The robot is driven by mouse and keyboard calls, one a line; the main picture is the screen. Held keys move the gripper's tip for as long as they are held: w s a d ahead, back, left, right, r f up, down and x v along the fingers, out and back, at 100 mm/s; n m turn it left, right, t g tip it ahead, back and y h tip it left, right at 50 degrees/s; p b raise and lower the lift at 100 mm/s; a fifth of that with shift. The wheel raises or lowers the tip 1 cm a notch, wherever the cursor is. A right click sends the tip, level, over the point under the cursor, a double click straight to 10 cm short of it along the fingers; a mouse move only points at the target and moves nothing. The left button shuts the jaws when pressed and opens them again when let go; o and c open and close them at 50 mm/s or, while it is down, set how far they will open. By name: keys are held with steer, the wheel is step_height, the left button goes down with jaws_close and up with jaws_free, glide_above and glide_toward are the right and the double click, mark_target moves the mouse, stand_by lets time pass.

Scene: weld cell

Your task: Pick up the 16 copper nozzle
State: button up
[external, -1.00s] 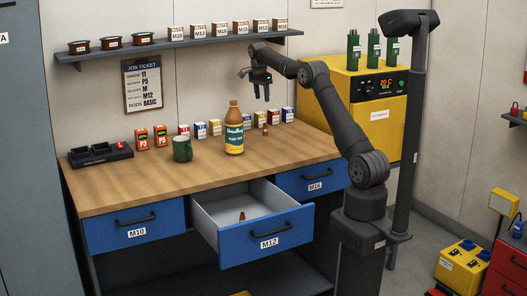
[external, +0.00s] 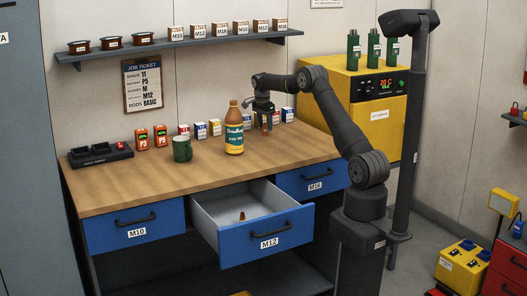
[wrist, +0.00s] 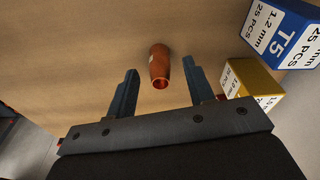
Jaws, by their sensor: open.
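A small copper nozzle (wrist: 159,67) stands on the wooden bench top, between the two finger tips in the wrist view; any number on it is too small to read. My gripper (wrist: 160,76) is open, with a finger on each side of the nozzle and a visible gap on both sides. In the external view my gripper (external: 265,122) is low over the back of the bench, behind and right of the brown bottle, and mostly hides the nozzle. A second small copper-brown piece (external: 242,217) stands in the open M12 drawer (external: 259,238).
A brown bottle (external: 234,130) stands just left of my gripper. A blue T5 box (wrist: 285,35) and a yellow box (wrist: 250,85) are close on the right in the wrist view. The bench front is clear.

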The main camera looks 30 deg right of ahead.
step_height(320, 180, down, 3)
steer(key=shift+d+r, duration=0.15)
steer(key=shift+r, duration=0.05)
steer(key=shift+c, duration=0.5)
steer(key=c, duration=0.9)
jaws_close()
steer(key=shift+r, duration=0.1)
